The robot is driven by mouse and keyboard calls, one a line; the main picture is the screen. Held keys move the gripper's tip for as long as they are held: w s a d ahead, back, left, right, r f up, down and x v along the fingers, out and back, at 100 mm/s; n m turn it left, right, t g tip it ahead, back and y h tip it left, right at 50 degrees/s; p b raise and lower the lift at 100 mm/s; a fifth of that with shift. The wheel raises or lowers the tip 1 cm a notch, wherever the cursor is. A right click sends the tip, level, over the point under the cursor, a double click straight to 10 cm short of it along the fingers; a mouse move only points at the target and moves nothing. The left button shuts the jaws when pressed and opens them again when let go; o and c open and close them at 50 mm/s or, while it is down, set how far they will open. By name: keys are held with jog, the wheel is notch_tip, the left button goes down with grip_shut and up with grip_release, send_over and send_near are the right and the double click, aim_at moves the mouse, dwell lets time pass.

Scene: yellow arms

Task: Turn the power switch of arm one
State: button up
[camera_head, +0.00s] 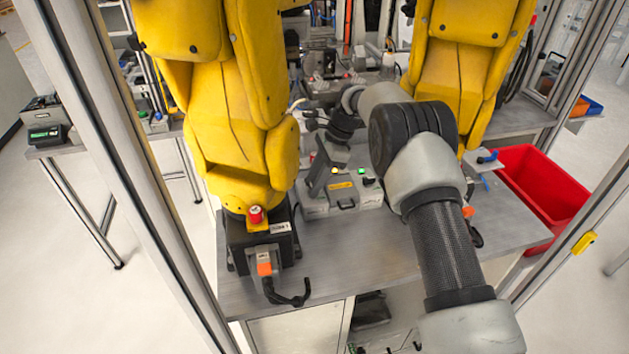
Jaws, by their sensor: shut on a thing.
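A grey control box (345,203) stands on the table between the two yellow arms. On it are a yellow light (334,170), a green light (361,171) and a black knob (368,182) under the green light. My gripper (314,190) reaches down from the upper right onto the left part of the box, left of the yellow light. Its fingers are shut on a small part there, which seems to be the power switch of arm one. The fingers hide that part, so its turn position cannot be told.
The left yellow arm (240,110) stands close left of my gripper, with a red knob (256,214) on its base. The right yellow arm (462,75) is behind my arm. A red bin (540,190) is at the right. The front table is mostly bare.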

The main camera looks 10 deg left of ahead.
dwell(0.3)
jog(key=o, duration=1)
jog(key=shift+o, duration=0.2)
jog(key=v, duration=1.2)
